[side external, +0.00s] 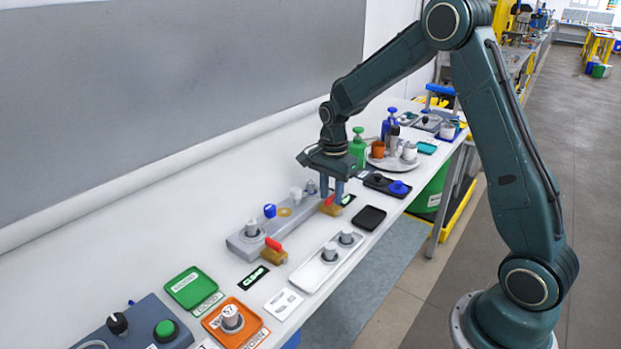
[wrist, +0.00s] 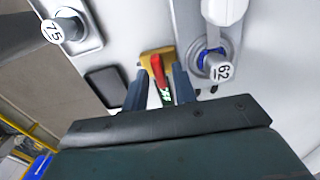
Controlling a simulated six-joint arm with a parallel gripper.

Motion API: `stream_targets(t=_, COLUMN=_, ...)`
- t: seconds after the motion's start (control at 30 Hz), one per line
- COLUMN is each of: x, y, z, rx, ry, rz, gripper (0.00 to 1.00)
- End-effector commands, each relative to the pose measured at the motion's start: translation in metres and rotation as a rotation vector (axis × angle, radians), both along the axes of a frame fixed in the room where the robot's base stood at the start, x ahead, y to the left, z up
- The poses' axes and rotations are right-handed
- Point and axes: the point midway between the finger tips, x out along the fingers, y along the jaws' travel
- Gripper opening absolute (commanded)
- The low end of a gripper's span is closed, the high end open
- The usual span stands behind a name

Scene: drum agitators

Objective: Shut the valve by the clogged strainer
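A grey manifold (side external: 283,220) carries two brass valves with red levers. The far valve (side external: 330,207) is under my gripper (side external: 331,191); the near valve (side external: 274,252) stands apart from it. In the wrist view, the far valve's red lever (wrist: 158,72) lies between the two fingers of my gripper (wrist: 160,76), which are apart with narrow gaps beside the lever. A grey strainer cap marked 62 (wrist: 219,70), with a blue ring, is right of this valve. Another capped strainer (side external: 251,229) is at the manifold's near end. I cannot tell which strainer is clogged.
A white tray (side external: 309,275) with two grey caps lies in front of the manifold. A black dish (side external: 369,218) lies right of the far valve. Green (side external: 192,285) and orange (side external: 217,325) trays are near the front. Bottles and a round tray stand behind my gripper.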

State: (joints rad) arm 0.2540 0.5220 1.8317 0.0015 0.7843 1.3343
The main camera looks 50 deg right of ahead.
Motion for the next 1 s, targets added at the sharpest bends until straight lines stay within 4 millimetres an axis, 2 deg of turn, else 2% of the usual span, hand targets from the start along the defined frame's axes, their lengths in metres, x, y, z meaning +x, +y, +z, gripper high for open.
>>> stream_targets(t=0.37, x=0.000, y=0.001, z=0.000, rx=0.002, ry=0.002, rz=0.003, gripper=0.34)
stream_targets(t=0.57, x=0.000, y=0.001, z=0.009, rx=0.001, ry=0.001, rz=0.003, gripper=0.34)
stream_targets(t=0.77, x=0.000, y=0.000, z=0.033, rx=0.001, ry=-0.001, rz=0.003, gripper=0.34)
stream_targets(t=1.0, x=0.000, y=0.000, z=0.074, rx=0.000, ry=-0.003, rz=0.003, gripper=0.34)
